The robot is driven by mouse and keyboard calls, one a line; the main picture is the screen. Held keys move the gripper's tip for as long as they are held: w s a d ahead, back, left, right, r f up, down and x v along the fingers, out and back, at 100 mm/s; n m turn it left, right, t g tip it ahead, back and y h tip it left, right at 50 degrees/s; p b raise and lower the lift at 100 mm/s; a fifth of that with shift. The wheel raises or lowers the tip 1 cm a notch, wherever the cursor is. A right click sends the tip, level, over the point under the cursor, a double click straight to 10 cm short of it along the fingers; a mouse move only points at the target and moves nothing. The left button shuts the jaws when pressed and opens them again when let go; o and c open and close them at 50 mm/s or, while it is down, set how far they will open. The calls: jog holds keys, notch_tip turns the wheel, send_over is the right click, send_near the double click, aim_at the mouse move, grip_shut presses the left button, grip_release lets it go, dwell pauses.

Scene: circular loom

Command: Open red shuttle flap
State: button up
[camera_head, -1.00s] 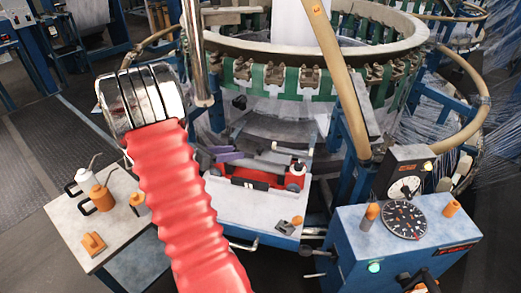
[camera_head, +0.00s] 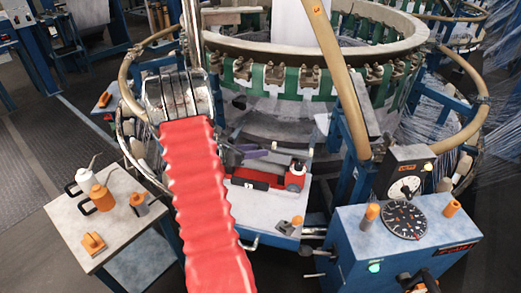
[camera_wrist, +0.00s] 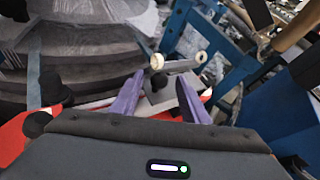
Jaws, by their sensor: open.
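The red shuttle (camera_head: 273,183) lies on the pale ledge in front of the loom ring, with a white piece at its right end. My gripper (camera_head: 254,149) has purple fingers and is over the shuttle's back side; my arm partly covers the area on the left. In the wrist view my gripper (camera_wrist: 160,103) has its two purple fingers spread apart with nothing visibly held. Red parts of the shuttle (camera_wrist: 12,142) show at the left, mostly hidden by my gripper's dark body. A small pale roller-like part (camera_wrist: 180,66) shows just beyond the fingertips. I cannot clearly make out the flap.
The loom ring (camera_head: 300,47) with green straps stands behind. A blue control box (camera_head: 400,240) with dials stands at the right. A side table (camera_head: 75,222) with orange bottles stands at the left. A tan pole (camera_head: 338,80) rises near the shuttle's right side.

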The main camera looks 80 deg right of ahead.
aim_at(272, 154)
jog(key=shift+x, duration=1.25)
jog(key=shift+c, duration=0.2)
grip_shut()
